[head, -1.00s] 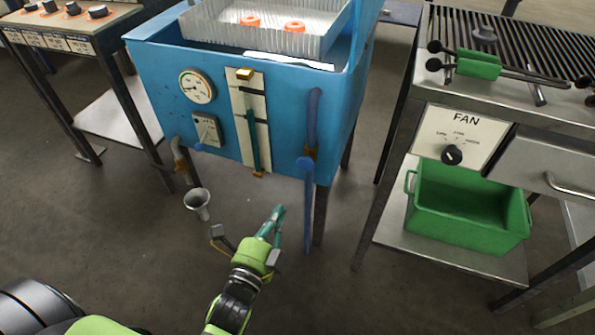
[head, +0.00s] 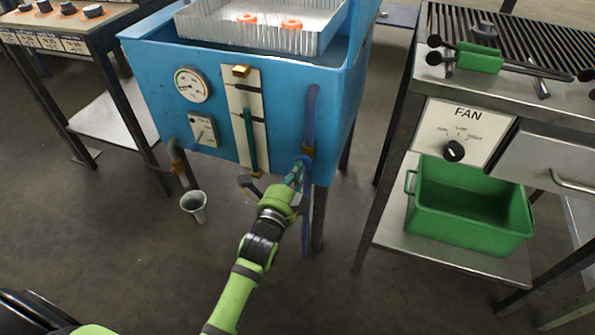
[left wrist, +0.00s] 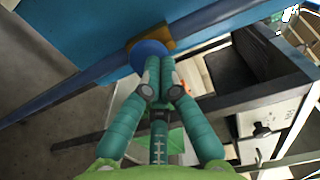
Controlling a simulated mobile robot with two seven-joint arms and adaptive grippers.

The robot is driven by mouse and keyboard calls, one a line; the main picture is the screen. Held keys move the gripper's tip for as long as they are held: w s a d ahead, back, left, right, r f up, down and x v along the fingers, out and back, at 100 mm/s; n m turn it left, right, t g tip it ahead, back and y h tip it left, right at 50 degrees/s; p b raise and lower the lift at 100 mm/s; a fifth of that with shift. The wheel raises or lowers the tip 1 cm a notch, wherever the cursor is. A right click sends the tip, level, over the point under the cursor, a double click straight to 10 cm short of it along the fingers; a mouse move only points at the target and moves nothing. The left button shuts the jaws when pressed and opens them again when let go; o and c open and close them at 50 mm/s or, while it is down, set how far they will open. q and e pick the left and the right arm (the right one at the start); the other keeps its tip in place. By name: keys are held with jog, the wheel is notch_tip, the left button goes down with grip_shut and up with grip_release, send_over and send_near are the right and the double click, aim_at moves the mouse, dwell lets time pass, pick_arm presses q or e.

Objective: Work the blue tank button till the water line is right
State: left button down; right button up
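The blue tank (head: 160,75) stands at the upper middle of the head view. Its pale level panel (head: 236,100) carries an upright tube with a teal column (head: 250,140) and two dark marks; the column's top looks near the lower mark. A round blue button (left wrist: 150,52) with a brass-coloured mount shows in the left wrist view, beside a blue pipe. My left gripper (left wrist: 160,80) has its teal fingertips together, just in front of the button; contact cannot be told. My right gripper is not in view.
A round gauge (head: 192,84) and a small switch plate (head: 204,129) are on the tank front. A metal cup (head: 194,205) is below the drain pipe. A tray (head: 250,43) with orange rings sits on top. A green bin (head: 470,205) stands right, under the fan panel (head: 461,134).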

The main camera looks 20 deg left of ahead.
aim_at(305, 160)
pick_arm(q)
jog(key=shift+w, duration=0.35)
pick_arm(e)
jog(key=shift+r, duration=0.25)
pick_arm(q)
jog(key=shift+w, duration=0.1)
jog(key=shift+w+r, duration=0.1)
jog(key=shift+w, duration=0.65)
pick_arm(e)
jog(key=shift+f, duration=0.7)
pick_arm(q)
jog(key=shift+w+r, duration=0.1)
jog(key=shift+r, duration=0.15)
dwell(1.9)
